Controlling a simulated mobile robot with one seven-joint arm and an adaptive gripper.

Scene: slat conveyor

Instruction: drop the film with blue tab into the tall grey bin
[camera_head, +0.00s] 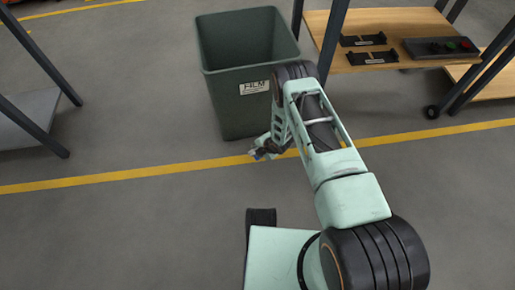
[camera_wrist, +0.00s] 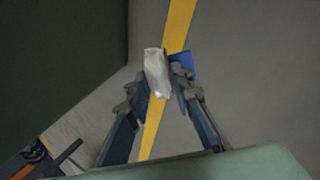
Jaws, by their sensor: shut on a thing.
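The film (camera_wrist: 157,75) is a small pale, crumpled, clear piece with a blue tab (camera_wrist: 183,66) at its right. In the wrist view my gripper (camera_wrist: 157,88) is shut on it, with the film between the fingertips. In the head view my gripper (camera_head: 264,153) points down, low in front of the bin; a speck of blue shows there, and the rest of the film is hard to make out. The tall grey bin (camera_head: 232,92) stands upright with a FILM label on its front. Its top is open. The gripper is outside the bin, below its rim level in the picture.
A wooden-topped bench (camera_head: 385,30) with black holders and a control box stands right of the bin. A grey table (camera_head: 25,125) with dark legs is at the left. A yellow floor line (camera_head: 110,178) crosses the floor, which is clear in front.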

